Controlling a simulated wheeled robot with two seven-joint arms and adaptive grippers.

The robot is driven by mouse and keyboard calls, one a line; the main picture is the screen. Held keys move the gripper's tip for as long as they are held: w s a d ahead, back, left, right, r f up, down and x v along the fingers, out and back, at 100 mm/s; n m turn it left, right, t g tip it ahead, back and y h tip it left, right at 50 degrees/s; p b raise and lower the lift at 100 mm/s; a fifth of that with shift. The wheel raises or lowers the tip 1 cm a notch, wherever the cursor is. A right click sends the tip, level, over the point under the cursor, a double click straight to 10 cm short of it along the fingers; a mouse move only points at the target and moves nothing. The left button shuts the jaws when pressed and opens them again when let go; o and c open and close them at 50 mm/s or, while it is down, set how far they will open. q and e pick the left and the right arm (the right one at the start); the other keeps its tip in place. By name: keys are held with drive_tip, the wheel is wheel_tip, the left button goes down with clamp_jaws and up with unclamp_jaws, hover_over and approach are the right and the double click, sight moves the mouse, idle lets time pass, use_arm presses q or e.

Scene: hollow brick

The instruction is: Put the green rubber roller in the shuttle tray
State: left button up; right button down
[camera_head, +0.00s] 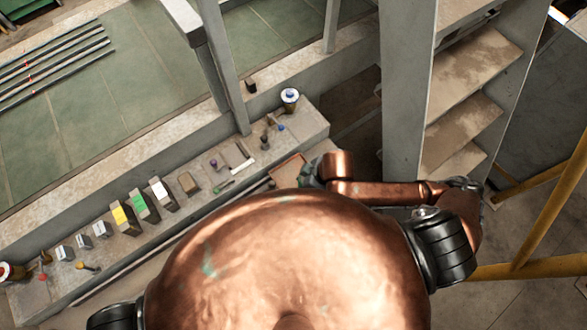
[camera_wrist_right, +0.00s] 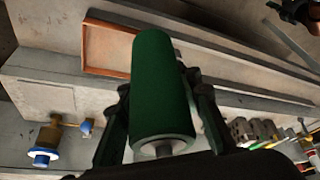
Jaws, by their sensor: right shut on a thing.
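In the head view part of the tray (camera_head: 288,167) shows beside my right gripper (camera_head: 312,173), which is mostly hidden by my copper arm. A dark part at the wrist view's upper right corner looks like my left gripper (camera_wrist_right: 294,10), cut off.
A tall shelf (camera_head: 408,90) and yellow rails (camera_head: 555,200) stand right.

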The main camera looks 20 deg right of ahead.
drive_tip(key=w+f+b, duration=0.1)
drive_tip(key=w+f, duration=0.1)
drive_tip(key=w, duration=0.2)
drive_tip(key=w+d+f+b, duration=0.1)
drive_tip(key=w+f, duration=0.2)
drive_tip(key=w+f+b, duration=0.1)
drive_tip(key=w+f, duration=0.2)
drive_tip(key=w, duration=0.1)
drive_tip(key=shift+w+d, duration=0.2)
drive_tip(key=shift+w, duration=0.15)
drive_tip(key=shift+w+f, duration=0.35)
drive_tip(key=shift+f, duration=0.1)
drive_tip(key=shift+w+f, duration=0.2)
drive_tip(key=shift+f, duration=1.6)
drive_tip(key=shift+f, duration=0.1)
drive_tip(key=c, duration=1.4)
unclamp_jaws()
drive_tip(key=shift+d, duration=0.1)
drive_tip(key=v, duration=1.2)
